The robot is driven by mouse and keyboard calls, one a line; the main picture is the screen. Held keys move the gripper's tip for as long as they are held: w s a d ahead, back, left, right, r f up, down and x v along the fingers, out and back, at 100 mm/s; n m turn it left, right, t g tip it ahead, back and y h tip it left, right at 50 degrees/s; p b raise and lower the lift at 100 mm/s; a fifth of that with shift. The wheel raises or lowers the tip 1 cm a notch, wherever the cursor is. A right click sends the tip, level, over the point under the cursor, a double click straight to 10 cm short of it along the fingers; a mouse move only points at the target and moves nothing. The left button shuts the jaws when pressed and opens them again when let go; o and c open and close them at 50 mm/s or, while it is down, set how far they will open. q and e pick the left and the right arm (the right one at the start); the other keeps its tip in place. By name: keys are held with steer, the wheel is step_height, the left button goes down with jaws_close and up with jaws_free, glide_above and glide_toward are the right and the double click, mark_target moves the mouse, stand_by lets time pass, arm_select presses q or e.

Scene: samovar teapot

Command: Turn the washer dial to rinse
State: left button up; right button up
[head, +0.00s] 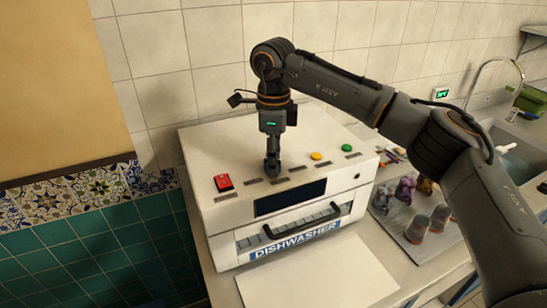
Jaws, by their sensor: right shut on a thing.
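The white washer (220,237) stands on the counter against the tiled wall, with a "DISHWASHER" label on its front. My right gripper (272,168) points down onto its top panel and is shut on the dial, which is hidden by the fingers. A red switch (223,183) sits on the panel to the left of the gripper. A yellow button (316,156) and a green button (346,148) sit to the right. Small dark labels lie along the panel; their words are too small to read. My left gripper is not in view.
A tray (415,252) with cups and small colourful figures stands right of the washer, close below my right arm. A sink with a tap (519,72) is at the far right. A pale board (320,280) lies bare before the washer.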

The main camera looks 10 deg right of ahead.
steer(key=o, duration=1.2)
steer(key=shift+c, duration=0.2)
steer(key=shift+r, duration=0.25)
step_height(320, 180, up, 11)
steer(key=shift+r, duration=0.2)
